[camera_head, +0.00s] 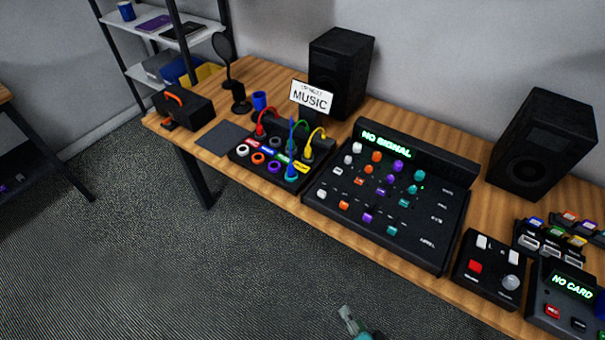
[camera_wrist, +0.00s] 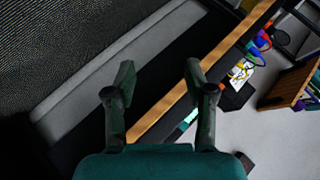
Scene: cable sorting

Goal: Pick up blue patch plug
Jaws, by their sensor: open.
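The blue patch plug (camera_head: 291,171) stands upright at the front right of the black patch panel (camera_head: 239,155) on the table, in the head view. A blue cable rises from it. A red plug (camera_head: 260,130) and a yellow plug (camera_head: 309,153) with their cables are on the same panel. My gripper (camera_wrist: 160,80) is open and empty in the wrist view. In the head view only a small part of my arm's end shows at the bottom edge, over the floor and well apart from the plug. I cannot make out the blue plug in the wrist view.
A mixer with coloured knobs (camera_head: 390,227) stands right of the panel. A MUSIC sign (camera_head: 311,95) and a speaker (camera_head: 340,73) stand behind. The floor (camera_head: 200,260) before the table is clear.

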